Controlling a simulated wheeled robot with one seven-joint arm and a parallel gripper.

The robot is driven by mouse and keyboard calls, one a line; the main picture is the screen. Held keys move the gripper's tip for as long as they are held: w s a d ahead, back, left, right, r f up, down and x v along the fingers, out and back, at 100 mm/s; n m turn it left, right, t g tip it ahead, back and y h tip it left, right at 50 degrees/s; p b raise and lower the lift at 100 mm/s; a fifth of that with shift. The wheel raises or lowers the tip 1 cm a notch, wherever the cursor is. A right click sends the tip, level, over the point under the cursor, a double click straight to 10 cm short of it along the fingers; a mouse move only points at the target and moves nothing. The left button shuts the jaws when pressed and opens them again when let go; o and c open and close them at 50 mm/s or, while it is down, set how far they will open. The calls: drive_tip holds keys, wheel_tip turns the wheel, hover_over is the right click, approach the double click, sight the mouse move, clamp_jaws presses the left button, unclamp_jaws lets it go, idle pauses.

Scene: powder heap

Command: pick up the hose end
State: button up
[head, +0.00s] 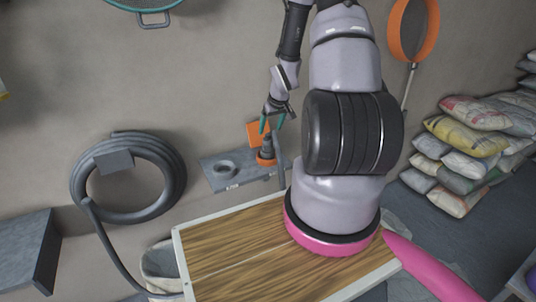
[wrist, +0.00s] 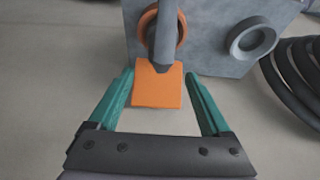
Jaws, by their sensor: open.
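A grey panel (head: 240,180) on the wall carries an orange ring (head: 266,161) with a dark, tube-like piece (head: 267,145) at it, which looks like the hose end. In the wrist view, a grey tube (wrist: 166,35) crosses in front of the orange ring (wrist: 181,32) and meets an orange plate (wrist: 158,88). I cannot tell how it is seated. My gripper (head: 275,118) is just above the panel. In the wrist view its green fingers (wrist: 160,95) are open and empty, with the plate seen between them.
A coiled dark hose (head: 80,185) hangs on the wall at left; its tail drops behind the wooden table (head: 235,245). The panel has a second, grey ring (head: 222,169). Stacked sacks (head: 470,145) lie at right. A grey ledge (head: 30,255) stands at lower left.

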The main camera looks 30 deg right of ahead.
sight(266, 142)
drive_tip(key=x, duration=0.9)
drive_tip(key=shift+f, duration=0.2)
drive_tip(key=shift+s, duration=0.1)
clamp_jaws()
